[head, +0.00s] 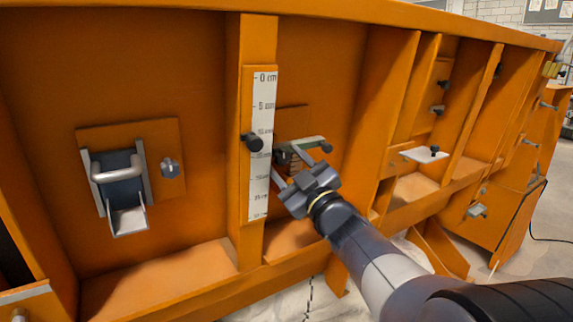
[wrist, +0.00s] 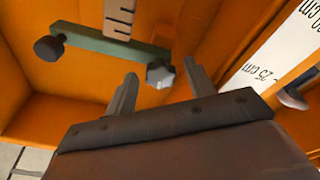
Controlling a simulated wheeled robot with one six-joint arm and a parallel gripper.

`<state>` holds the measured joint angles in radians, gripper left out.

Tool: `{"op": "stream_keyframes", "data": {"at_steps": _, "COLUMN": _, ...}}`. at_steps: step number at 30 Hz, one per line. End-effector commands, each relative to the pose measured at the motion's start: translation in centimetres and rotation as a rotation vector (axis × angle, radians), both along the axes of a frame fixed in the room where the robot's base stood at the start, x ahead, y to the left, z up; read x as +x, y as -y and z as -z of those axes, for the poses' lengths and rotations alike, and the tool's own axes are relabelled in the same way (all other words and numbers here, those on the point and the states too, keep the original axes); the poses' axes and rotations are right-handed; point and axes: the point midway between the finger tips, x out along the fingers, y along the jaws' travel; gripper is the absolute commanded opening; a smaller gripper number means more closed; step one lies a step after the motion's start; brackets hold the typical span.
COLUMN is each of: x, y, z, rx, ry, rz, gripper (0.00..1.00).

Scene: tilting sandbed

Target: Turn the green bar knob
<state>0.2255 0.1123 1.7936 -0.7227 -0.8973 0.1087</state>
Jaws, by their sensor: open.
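A green bar (head: 308,141) is mounted on the orange panel just right of the white scale. In the wrist view, the green bar (wrist: 110,45) runs across the upper part, with a round dark knob (wrist: 48,47) at its left end. A grey star-shaped knob (wrist: 160,74) is near its right end. My gripper (head: 287,163) is in front of the bar in the head view and partly hides it. In the wrist view, my gripper (wrist: 160,70) is open, with the star knob showing between its fingertips. I cannot tell whether the fingers touch it.
A white centimetre scale (head: 262,120) with a black knob (head: 252,143) stands on the post left of my gripper. A metal handle and chute (head: 122,190) sit further left. Orange ribs (head: 392,90) rise to the right, with a small white shelf (head: 424,155) between them.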

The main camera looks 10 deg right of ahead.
Motion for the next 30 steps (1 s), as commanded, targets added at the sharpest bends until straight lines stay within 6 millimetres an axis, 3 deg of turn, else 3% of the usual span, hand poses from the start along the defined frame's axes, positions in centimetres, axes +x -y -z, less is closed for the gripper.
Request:
{"op": "stream_keyframes", "data": {"at_steps": 12, "x": -7.0, "y": 2.6, "z": 2.9, "rx": 0.000, "ry": 0.000, "rz": 0.003, "gripper": 0.51}}
{"op": "stream_keyframes", "data": {"at_steps": 15, "x": -8.0, "y": 3.1, "z": 3.3, "rx": 0.001, "ry": -0.001, "rz": 0.003, "gripper": 0.51}}
{"op": "stream_keyframes", "data": {"at_steps": 30, "x": -8.9, "y": 3.3, "z": 3.6, "rx": 0.000, "ry": -0.002, "rz": -0.001, "gripper": 0.51}}
